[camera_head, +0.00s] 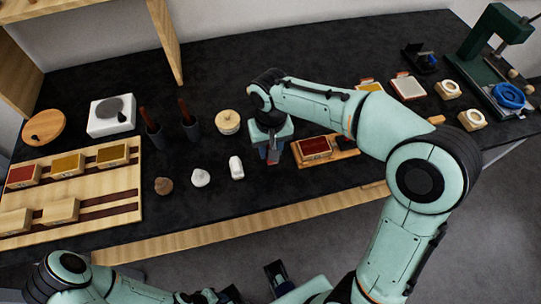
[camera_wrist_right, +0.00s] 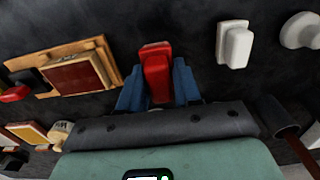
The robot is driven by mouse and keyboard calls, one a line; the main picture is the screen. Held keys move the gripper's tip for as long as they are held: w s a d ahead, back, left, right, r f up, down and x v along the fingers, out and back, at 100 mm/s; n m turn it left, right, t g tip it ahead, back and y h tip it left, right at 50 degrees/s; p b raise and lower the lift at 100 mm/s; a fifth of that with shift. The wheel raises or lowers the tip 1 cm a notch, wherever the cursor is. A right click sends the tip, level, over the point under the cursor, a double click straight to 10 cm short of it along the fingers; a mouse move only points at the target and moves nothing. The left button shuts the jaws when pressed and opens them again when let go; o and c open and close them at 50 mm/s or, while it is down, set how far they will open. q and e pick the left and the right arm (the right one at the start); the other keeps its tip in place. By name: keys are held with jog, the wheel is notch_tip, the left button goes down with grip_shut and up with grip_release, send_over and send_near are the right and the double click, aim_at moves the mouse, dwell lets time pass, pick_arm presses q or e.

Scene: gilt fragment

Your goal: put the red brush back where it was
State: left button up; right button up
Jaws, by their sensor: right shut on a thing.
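The red brush (camera_wrist_right: 156,72) is a blocky red piece between the blue fingers of my right gripper (camera_wrist_right: 158,88) in the right wrist view. The right gripper (camera_head: 273,153) is shut on it, above or at the dark table between the white block and the wooden tray with the red pad. In the head view the brush is mostly hidden by the gripper. Whether the brush touches the table is not clear. My left gripper (camera_head: 255,284) is low at the bottom edge, away from the table top; its jaws are not clear.
The wooden tray (camera_head: 340,155) with a red pad (camera_head: 314,146) is just right of the right gripper. A white block (camera_head: 236,167), a white lump (camera_head: 200,178) and a lidded pot (camera_head: 228,122) are to its left. A wooden rack (camera_head: 120,190) with colored blocks stands far left.

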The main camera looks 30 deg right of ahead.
jog(key=shift+f, duration=2)
jog(key=shift+b, duration=0.3)
jog(key=shift+f, duration=0.15)
jog(key=o, duration=1)
jog(key=shift+r, duration=0.3)
notch_tip(320, 180, up, 12)
jog(key=shift+f+p, duration=0.1)
jog(key=shift+p, duration=0.95)
